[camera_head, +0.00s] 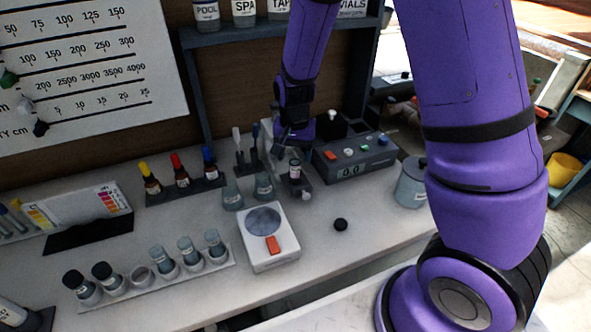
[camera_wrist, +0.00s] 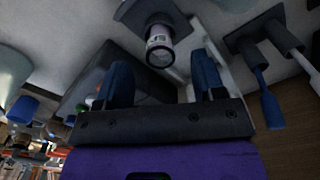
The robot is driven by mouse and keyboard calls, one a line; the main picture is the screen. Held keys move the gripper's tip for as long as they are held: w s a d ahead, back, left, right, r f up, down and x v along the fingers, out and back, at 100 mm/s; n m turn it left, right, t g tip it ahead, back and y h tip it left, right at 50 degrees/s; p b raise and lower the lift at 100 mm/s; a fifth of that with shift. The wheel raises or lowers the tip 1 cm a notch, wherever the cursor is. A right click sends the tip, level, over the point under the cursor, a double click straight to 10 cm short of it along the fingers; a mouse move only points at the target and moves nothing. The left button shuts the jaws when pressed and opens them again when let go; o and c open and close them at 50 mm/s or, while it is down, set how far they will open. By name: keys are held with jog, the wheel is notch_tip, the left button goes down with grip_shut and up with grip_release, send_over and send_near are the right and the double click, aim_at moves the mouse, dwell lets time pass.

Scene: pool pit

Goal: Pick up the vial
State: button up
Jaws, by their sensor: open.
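A small clear vial (camera_head: 294,170) with a pale label stands at a dark holder (camera_head: 303,191) near the back of the counter, left of the grey meter. The wrist view shows the vial (camera_wrist: 160,46) end-on, its open rim facing the camera. My gripper (camera_wrist: 165,72) is open, with one blue-black finger to each side of the vial's line. The vial appears just beyond the fingertips, and I see no contact. In the head view my gripper (camera_head: 293,152) points down over the vial, and its fingertips are hard to make out.
The grey meter (camera_head: 355,156) stands close on the right. Dropper bottles (camera_head: 182,178), flasks (camera_head: 264,186) and a white scale (camera_head: 268,240) are to the left and front. A black cap (camera_head: 340,224) lies on the clear counter. A rack of vials (camera_head: 165,282) is front left.

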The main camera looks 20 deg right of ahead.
aim_at(295, 166)
jog(key=shift+w+d+f, duration=0.1)
jog(key=shift+w+f, duration=0.05)
jog(key=shift+f, duration=2.4)
jog(key=c, duration=1)
jog(key=shift+r, duration=0.15)
